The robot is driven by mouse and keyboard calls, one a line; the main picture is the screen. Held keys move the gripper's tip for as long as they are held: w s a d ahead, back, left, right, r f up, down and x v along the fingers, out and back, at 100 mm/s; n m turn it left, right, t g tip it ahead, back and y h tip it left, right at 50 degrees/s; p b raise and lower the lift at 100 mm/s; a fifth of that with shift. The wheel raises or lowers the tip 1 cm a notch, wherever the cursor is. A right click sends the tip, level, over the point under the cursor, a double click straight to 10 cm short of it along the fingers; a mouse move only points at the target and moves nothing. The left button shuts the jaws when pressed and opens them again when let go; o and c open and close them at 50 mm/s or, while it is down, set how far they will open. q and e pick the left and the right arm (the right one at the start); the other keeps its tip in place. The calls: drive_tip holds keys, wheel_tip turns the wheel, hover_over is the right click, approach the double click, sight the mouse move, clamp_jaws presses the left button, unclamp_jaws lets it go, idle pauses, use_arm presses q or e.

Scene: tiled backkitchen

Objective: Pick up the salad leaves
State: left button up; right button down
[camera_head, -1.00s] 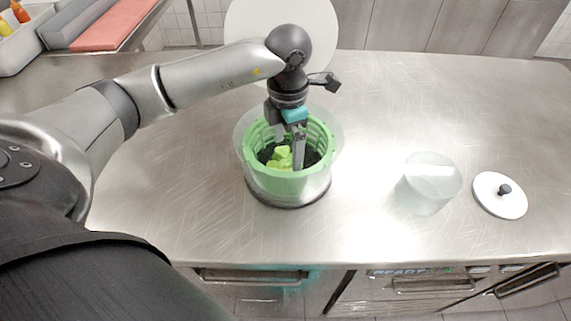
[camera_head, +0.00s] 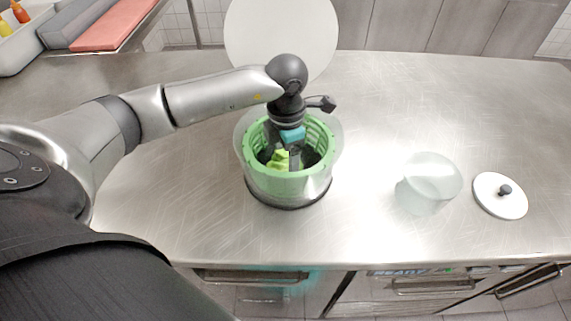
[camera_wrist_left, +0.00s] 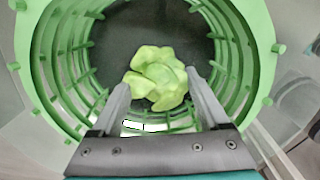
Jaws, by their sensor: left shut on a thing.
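The salad leaves (camera_head: 279,160) are a light green clump inside the green slotted basket (camera_head: 257,180) of a clear round spinner bowl. In the left wrist view the leaves (camera_wrist_left: 158,78) lie between the fingertips, over the dark basket bottom. My left gripper (camera_head: 290,160) reaches down into the basket from above, and its fingers (camera_wrist_left: 157,88) are shut on the leaves. The fingertips are partly hidden by the basket rim in the head view. My right gripper is not in view.
A clear container (camera_head: 430,184) and a white lid with a dark knob (camera_head: 500,195) stand to the right on the steel counter (camera_head: 370,120). A large white disc (camera_head: 281,38) is behind the bowl. The counter between bowl and container is clear.

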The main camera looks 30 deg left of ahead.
use_arm(q)
drive_tip(key=c, duration=0.5)
drive_tip(key=shift+r, duration=0.15)
